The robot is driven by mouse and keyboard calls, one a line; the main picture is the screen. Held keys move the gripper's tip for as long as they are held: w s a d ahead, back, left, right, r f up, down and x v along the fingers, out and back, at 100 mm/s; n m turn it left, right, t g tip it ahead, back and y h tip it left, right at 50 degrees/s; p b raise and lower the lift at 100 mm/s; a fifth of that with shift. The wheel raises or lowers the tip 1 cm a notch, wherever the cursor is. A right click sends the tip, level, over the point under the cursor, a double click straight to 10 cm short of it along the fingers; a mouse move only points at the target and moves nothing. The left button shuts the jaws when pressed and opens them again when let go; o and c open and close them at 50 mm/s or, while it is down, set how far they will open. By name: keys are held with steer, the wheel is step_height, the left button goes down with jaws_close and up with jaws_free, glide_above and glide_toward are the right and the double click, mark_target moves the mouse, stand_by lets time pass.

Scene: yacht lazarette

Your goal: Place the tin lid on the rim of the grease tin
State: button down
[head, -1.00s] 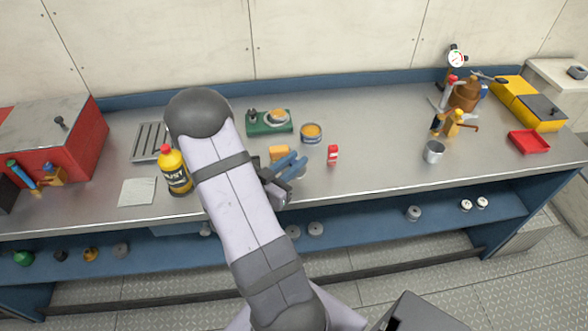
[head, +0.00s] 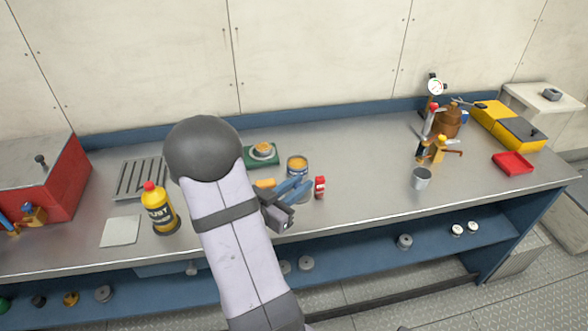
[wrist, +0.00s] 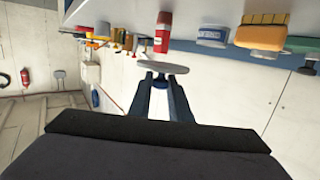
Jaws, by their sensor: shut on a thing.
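The grease tin (head: 297,168) stands open on the bench, with yellow-orange grease inside and a blue band. It also shows in the wrist view (wrist: 212,37), upside down near the top. My gripper (head: 302,184) is just in front of the tin in the head view, its blue fingers angled towards it. In the wrist view my gripper (wrist: 162,82) is shut on the tin lid (wrist: 163,67), a thin grey disc seen nearly edge-on. The lid is apart from the tin there. In the head view the fingers mostly hide the lid.
A small red can (head: 320,187) stands close right of the fingers. A yellow bottle (head: 158,208) stands left of my arm.

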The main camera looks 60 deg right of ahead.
steer(key=d+g+b, duration=0.1)
steer(key=d, duration=0.2)
steer(key=d+r+m+b, duration=0.1)
steer(key=d, duration=0.2)
steer(key=d+m+g, duration=0.1)
steer(key=d, duration=0.2)
steer(key=shift+s+d+r+g+b, duration=0.1)
steer(key=shift+s+r+g+b, duration=0.2)
steer(key=shift+s+r+b, duration=0.1)
steer(key=w+d+r+n+t, duration=0.35)
steer(key=w+d, duration=0.25)
steer(key=w, duration=0.5)
steer(key=shift+t, duration=0.35)
steer(key=shift+s+a+f+p, duration=0.1)
steer(key=shift+f+p, duration=0.1)
steer(key=shift+f, duration=2.15)
steer(key=shift+s+a+f+p, duration=0.1)
steer(key=shift+f+p, duration=0.05)
steer(key=shift+f, duration=2.2)
steer(key=shift+f, duration=0.1)
